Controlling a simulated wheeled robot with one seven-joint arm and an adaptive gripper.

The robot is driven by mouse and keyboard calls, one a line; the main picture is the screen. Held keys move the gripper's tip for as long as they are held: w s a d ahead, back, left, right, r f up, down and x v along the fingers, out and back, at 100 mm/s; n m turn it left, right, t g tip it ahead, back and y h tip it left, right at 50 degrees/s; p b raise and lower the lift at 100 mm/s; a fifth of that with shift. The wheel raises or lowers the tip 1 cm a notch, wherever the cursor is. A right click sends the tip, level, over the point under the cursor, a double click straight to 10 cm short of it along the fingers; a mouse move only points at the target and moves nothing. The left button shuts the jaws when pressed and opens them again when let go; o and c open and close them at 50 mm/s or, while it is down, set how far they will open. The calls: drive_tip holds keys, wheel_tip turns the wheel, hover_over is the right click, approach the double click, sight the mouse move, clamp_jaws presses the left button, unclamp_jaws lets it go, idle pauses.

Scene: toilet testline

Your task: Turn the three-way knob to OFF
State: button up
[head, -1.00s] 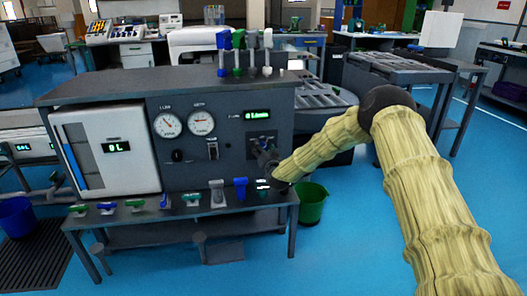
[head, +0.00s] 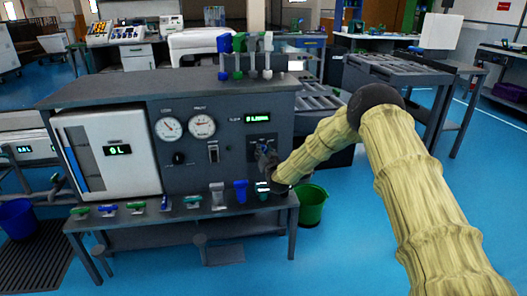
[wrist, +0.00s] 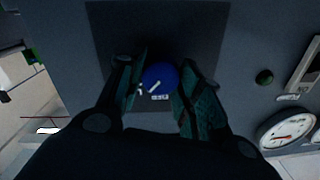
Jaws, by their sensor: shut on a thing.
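The three-way knob (wrist: 158,77) shows in the wrist view as a round blue knob with a white pointer mark, on a dark square plate (wrist: 108,28) of the grey panel. My gripper (wrist: 161,88) has one finger on each side of the knob and is shut on it. White lettering beside the knob is too small to read, so I cannot tell which position it points to. In the head view my gripper (head: 265,160) is at the right side of the panel (head: 180,110) and hides most of the knob.
The panel also carries two dials (head: 168,128), a switch (head: 213,152), a black knob (head: 178,158) and a green display (head: 257,117).

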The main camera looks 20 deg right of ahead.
drive_tip(key=n+p, duration=0.2)
drive_tip(key=n, duration=0.2)
drive_tip(key=shift+r+p, duration=0.15)
drive_tip(key=shift+p, duration=0.15)
drive_tip(key=shift+n+p, duration=0.65)
drive_tip(key=shift+n, duration=1.25)
drive_tip(key=o, duration=1)
drive_tip(key=shift+o, duration=0.2)
drive_tip(key=shift+s, duration=0.15)
drive_tip(key=s, duration=1.1)
drive_tip(key=shift+s+a, duration=0.35)
drive_tip(key=shift+a, duration=0.05)
drive_tip(key=shift+r, duration=0.1)
